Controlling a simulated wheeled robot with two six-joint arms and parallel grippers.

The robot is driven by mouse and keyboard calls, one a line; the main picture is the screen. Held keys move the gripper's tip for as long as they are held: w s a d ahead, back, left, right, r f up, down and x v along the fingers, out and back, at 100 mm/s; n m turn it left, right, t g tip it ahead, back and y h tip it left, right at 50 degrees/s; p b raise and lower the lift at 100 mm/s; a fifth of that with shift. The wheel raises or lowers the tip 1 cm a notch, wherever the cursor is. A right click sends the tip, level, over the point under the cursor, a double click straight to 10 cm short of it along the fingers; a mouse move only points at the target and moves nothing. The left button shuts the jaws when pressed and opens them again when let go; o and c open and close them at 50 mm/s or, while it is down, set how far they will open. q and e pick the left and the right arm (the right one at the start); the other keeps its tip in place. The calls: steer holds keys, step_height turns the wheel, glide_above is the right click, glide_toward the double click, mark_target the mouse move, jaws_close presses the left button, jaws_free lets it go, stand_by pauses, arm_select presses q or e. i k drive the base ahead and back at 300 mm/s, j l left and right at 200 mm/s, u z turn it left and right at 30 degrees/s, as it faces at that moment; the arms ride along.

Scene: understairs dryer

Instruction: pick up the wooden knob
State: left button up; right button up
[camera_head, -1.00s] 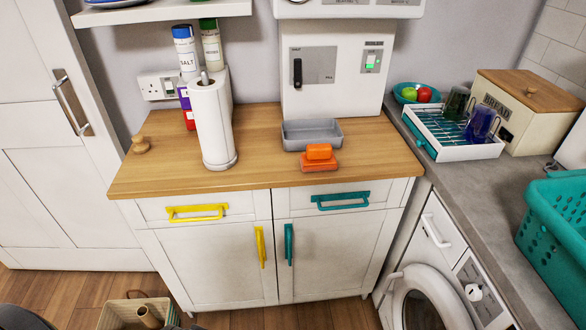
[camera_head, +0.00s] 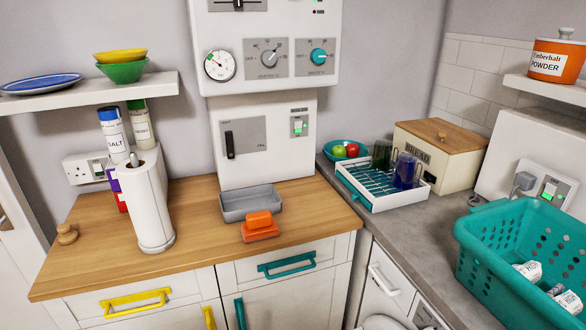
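The wooden knob (camera_head: 67,234) is a small, light brown turned piece. It stands by itself on the left part of the wooden worktop (camera_head: 190,262), near its left edge. The white paper roll (camera_head: 146,204) stands to its right, with a gap between them. Neither of my grippers is in view.
Salt (camera_head: 114,134) and a green-capped jar stand behind the roll. A grey tray (camera_head: 250,203) and orange sponge-like blocks (camera_head: 259,226) lie mid-worktop. A bread bin (camera_head: 438,155), dish rack (camera_head: 388,193) and teal basket (camera_head: 524,255) are on the grey counter. Worktop front is clear.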

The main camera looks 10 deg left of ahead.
mark_target(68, 236)
steer(key=i+u, duration=0.25)
steer(key=u, duration=0.2)
steer(key=i+u, duration=0.2)
steer(key=u, duration=0.3)
steer(key=i+l+u, duration=0.15)
steer(key=u, duration=0.3)
steer(key=i, duration=0.1)
